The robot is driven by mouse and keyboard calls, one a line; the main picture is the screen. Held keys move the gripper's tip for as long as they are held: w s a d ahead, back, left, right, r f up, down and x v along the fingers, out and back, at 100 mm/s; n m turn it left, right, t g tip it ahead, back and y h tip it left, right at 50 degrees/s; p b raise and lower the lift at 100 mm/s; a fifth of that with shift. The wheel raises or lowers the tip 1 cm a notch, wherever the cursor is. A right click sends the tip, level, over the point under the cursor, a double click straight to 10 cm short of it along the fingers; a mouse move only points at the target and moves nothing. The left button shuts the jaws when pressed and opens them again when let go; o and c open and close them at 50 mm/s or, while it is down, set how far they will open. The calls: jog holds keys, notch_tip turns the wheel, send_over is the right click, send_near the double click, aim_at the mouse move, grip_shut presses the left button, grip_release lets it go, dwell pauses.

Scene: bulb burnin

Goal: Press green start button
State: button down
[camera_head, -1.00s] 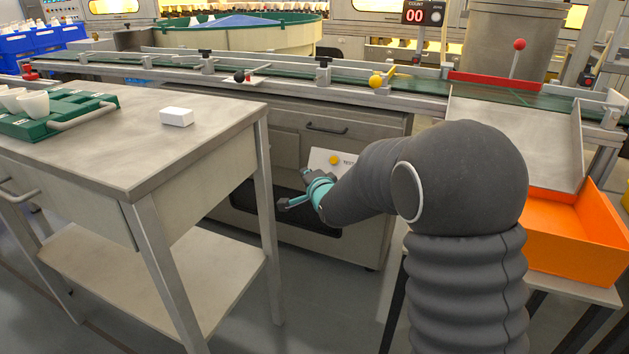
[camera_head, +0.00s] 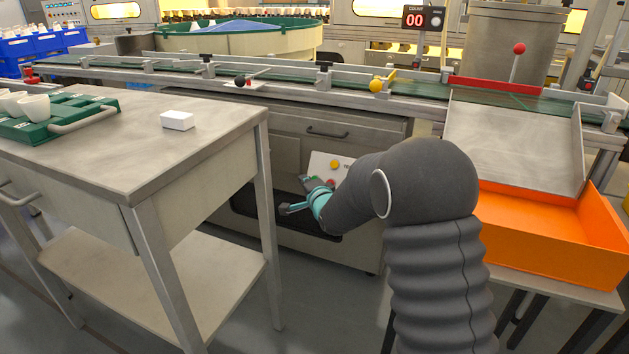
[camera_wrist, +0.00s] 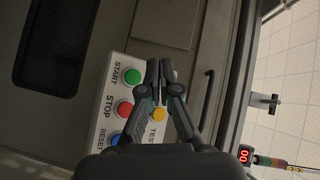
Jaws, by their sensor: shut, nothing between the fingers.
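The green START button (camera_wrist: 133,77) is on a pale control panel (camera_wrist: 112,72) in the wrist view. It lies just left of my gripper's fingertips and is uncovered. My gripper (camera_wrist: 159,66) is shut and empty, with its fingers over the panel's edge; I cannot tell whether they touch it. In the head view the panel (camera_head: 318,160) is on the front of the conveyor cabinet, partly hidden by my gripper (camera_head: 312,194) and arm.
The red STOP button (camera_wrist: 124,108), blue RESET button (camera_wrist: 115,139) and yellow TEST button (camera_wrist: 158,114) share the panel. A metal table (camera_head: 150,155) with a white box (camera_head: 177,120) stands left of my arm. An orange bin (camera_head: 548,240) is at right.

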jog(key=shift+w+d+f, duration=0.25)
jog(key=shift+w+f, duration=0.15)
jog(key=shift+w, duration=0.3)
jog(key=shift+w+d+f, duration=0.2)
jog(key=shift+w+f, duration=0.25)
jog(key=shift+w, duration=0.25)
jog(key=shift+w+d+f, duration=0.25)
jog(key=shift+w+f, duration=0.15)
jog(key=shift+w, duration=0.3)
jog(key=shift+w+f+b, duration=0.1)
jog(key=shift+b, duration=0.25)
jog(key=shift+w+d+f, duration=0.15)
jog(key=shift+w, duration=0.1)
jog(key=shift+w+d+f, duration=0.1)
jog(key=shift+w+f, duration=0.05)
jog(key=shift+w, duration=0.1)
dwell(0.5)
dwell(0.3)
jog(key=shift+s+a+r, duration=0.25)
jog(key=shift+s+r, duration=0.15)
jog(key=shift+s, duration=0.25)
jog(key=shift+s+a+r+b, duration=0.15)
jog(key=shift+s+a+r, duration=0.2)
jog(key=shift+s, duration=0.35)
jog(key=shift+s+a+r+b, duration=0.1)
jog(key=shift+s+r+b, duration=0.05)
jog(key=shift+s+r, duration=0.45)
jog(key=shift+s+a+r+b, duration=0.15)
jog(key=shift+s+a+r, duration=0.15)
jog(key=shift+s, duration=0.45)
